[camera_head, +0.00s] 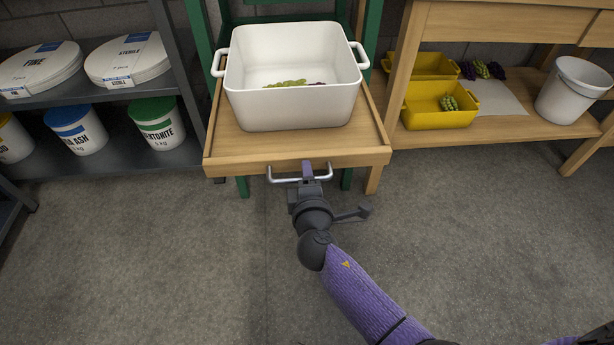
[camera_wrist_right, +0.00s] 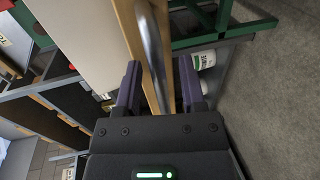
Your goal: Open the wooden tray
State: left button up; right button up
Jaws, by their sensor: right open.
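The wooden tray (camera_head: 235,145) juts out from a green frame and carries a large white tub (camera_head: 292,105) with grapes inside. A silver bar handle (camera_head: 283,180) is fixed to its front edge. My right gripper (camera_head: 308,172) is at this handle, near its middle. In the right wrist view the handle (camera_wrist_right: 150,60) and the tray's wooden edge (camera_wrist_right: 138,50) run between the two purple fingers of the right gripper (camera_wrist_right: 160,88). The fingers stand apart, with a gap to the handle. My left gripper is not in view.
A dark shelf (camera_head: 110,165) with tubs and filter packs stands at the left. A wooden bench (camera_head: 500,130) at the right holds yellow crates (camera_head: 425,118), grapes and a white bucket (camera_head: 572,90). The concrete floor (camera_head: 180,270) in front of the tray is clear.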

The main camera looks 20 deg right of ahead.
pick_arm(q)
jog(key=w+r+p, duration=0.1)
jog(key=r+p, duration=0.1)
jog(key=p, duration=0.1)
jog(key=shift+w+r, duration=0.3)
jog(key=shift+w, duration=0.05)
pick_arm(e)
jog(key=v, duration=1)
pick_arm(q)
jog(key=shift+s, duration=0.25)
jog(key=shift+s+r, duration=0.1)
